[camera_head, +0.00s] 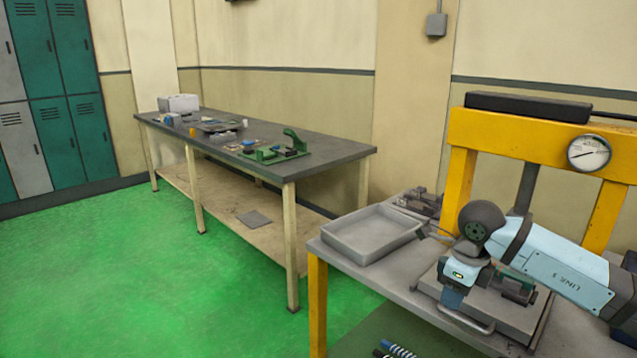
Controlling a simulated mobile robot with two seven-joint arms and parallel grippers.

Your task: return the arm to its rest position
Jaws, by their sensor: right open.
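My right arm (555,262) comes in from the right, a light blue link with a dark rounded joint. Its wrist bends down over the near bench. My right gripper (453,300) points down at the end of the wrist, above or beside a grey plate-like fixture (510,310) on the bench. It is open, and I see nothing held in it. The fingertips are small and hard to make out, so I cannot tell whether they touch the fixture. My left gripper is not in view.
A yellow press frame (520,140) with a round gauge (589,153) stands behind my arm. An empty grey tray (372,236) lies on the bench's left side. A long table (330,160) with a green fixture (292,142) stands beyond. Green floor (150,270) is clear.

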